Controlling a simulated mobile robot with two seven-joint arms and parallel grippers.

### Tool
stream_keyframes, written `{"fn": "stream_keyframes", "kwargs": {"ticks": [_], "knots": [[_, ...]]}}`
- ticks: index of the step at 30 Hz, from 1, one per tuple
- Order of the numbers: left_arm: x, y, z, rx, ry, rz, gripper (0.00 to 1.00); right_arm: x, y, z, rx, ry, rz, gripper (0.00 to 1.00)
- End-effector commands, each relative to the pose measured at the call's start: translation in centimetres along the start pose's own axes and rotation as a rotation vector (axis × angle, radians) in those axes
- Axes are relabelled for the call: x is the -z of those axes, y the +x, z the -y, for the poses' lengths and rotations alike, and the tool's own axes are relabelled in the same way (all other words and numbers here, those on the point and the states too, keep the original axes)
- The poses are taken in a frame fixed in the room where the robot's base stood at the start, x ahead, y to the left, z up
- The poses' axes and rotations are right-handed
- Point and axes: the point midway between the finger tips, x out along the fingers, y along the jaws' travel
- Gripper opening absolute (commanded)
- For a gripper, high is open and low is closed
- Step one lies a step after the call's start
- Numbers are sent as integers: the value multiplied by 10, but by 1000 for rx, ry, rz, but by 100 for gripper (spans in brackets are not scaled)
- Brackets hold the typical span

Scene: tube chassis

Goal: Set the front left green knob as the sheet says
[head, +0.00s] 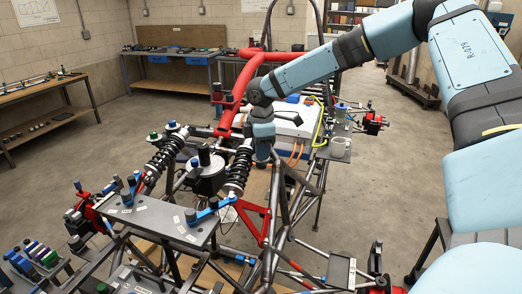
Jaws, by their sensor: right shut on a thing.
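My right gripper (262,158) comes in from the upper right and points down beside the top of the right black-coiled damper (239,168). It is shut; its fingertips and what they hold are too small and covered to make out, and the front left green knob seems hidden there. The left black-coiled damper (165,156) has a green knob (154,136) and a blue knob (172,125) near its top. A paper sheet with a drawing (37,11) hangs on the back left wall; I cannot read it. My left gripper is out of view.
The tube chassis fills the middle, with a red roll-bar tube (238,78) and a white box (298,118) behind the gripper. Workbenches (170,55) line the walls. Open floor lies left and right.

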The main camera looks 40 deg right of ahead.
Motion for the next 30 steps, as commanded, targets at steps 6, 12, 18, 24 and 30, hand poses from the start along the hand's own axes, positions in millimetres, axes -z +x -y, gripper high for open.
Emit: {"fn": "stream_keyframes", "kwargs": {"ticks": [6, 12, 18, 24, 30], "knots": [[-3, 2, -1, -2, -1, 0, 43, 0, 1, 0, 0, 167, -2, 3], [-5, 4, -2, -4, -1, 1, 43, 0, 0, 0, 0, 324, -1, 3], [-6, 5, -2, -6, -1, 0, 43, 0, 0, 0, 0, 452, 0, 3], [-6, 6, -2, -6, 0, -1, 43, 0, 0, 0, 0, 533, -1, 3], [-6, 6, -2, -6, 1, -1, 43, 0, 0, 0, 0, 569, -1, 3]]}}
